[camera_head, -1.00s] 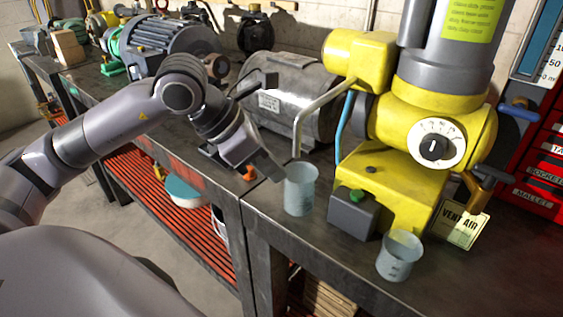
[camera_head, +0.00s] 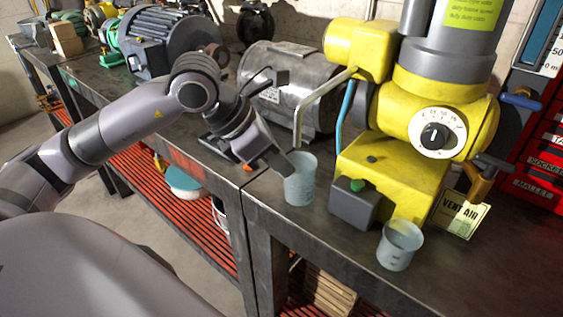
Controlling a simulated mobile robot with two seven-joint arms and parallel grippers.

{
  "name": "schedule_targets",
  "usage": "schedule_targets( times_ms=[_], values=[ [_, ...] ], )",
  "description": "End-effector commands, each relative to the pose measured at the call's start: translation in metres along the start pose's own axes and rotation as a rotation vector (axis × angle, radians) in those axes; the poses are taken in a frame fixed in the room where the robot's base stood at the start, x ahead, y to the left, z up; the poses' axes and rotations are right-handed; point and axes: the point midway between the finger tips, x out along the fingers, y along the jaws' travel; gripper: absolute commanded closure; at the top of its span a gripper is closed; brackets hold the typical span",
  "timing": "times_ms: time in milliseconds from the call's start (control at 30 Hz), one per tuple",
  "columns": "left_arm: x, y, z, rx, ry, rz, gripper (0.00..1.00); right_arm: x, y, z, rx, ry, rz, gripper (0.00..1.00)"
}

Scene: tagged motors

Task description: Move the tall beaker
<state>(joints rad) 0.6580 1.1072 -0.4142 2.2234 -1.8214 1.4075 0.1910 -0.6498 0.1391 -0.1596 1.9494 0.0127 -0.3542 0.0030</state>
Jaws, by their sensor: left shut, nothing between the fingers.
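The tall beaker (camera_head: 300,181) is pale, translucent and upright on the dark metal bench, left of the yellow machine. A shorter beaker (camera_head: 400,246) stands near the bench's front edge, to the right. My left gripper (camera_head: 285,168) is at the tall beaker's upper left side, with its fingertips at or just beside the rim. Its fingers look shut with nothing between them. I cannot tell whether they touch the glass. My right gripper is out of view.
A yellow machine (camera_head: 392,168) with a dial and a grey switch box (camera_head: 353,204) stands right of the tall beaker. A grey motor (camera_head: 287,92) is behind. A "VENT AIR" tag (camera_head: 462,215) lies at right. Bare bench lies in front of the tall beaker.

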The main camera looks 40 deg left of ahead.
Motion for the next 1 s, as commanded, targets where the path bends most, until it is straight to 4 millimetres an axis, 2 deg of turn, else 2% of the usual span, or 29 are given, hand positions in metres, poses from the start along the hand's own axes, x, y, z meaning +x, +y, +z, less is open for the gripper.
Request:
schedule_targets(
  times_ms=[133, 433, 667, 900, 1000],
  values=[
    [0.0, 0.0, -0.007, -0.002, 0.008, -0.001, 1.0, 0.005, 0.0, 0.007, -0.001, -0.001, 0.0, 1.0],
    [-0.002, 0.0, -0.005, -0.001, 0.006, -0.001, 1.0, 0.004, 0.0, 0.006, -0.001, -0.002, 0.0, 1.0],
    [-0.014, 0.0, 0.004, -0.001, 0.005, -0.001, 1.0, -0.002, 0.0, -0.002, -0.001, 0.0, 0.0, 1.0],
    [-0.014, 0.009, 0.0, -0.002, 0.006, 0.001, 1.0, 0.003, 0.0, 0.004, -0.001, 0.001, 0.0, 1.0],
    [-0.021, 0.01, -0.012, -0.004, 0.008, 0.003, 1.0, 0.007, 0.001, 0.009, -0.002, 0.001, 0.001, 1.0]
  ],
)
